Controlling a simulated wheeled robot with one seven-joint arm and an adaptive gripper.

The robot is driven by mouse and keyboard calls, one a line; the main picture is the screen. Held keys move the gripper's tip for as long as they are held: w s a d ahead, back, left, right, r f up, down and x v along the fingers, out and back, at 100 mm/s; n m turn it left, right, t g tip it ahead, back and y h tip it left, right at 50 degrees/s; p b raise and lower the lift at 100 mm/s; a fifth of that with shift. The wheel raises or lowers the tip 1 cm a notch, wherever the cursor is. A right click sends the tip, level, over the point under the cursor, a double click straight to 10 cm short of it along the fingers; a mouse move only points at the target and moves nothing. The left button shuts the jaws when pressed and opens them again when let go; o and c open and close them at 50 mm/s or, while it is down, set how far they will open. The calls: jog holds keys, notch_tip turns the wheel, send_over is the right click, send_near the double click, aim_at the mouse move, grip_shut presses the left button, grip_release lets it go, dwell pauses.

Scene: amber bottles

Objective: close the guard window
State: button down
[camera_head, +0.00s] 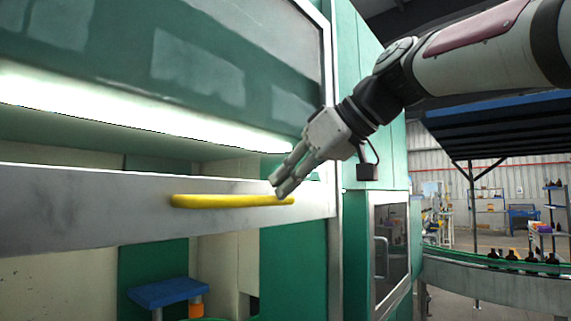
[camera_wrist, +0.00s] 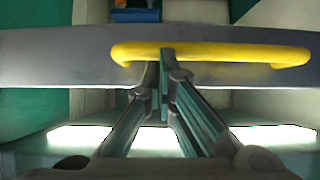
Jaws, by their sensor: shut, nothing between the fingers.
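The guard window (camera_head: 80,215) has a grey metal bottom rail with a yellow bar handle (camera_head: 225,201) on it. Below the rail there is an opening into the machine. My gripper (camera_head: 281,190) is at the right end of the handle, coming from the upper right, with its fingers shut and nothing between them. In the wrist view the handle (camera_wrist: 230,53) runs across the rail (camera_wrist: 50,60), and the fingertips (camera_wrist: 161,55) overlap it left of its middle. I cannot tell whether the fingertips touch it.
Inside the opening are a blue plate (camera_head: 167,292) and an orange part (camera_head: 196,308). A green machine cabinet (camera_head: 375,120) stands right of the window. Farther right, a conveyor (camera_head: 490,275) carries several dark bottles. A bright light strip (camera_head: 130,112) shows behind the glass.

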notch_tip(320, 180, down, 44)
jog(key=b, duration=3.7)
jog(key=shift+w+a+f, duration=0.15)
jog(key=shift+f, duration=0.1)
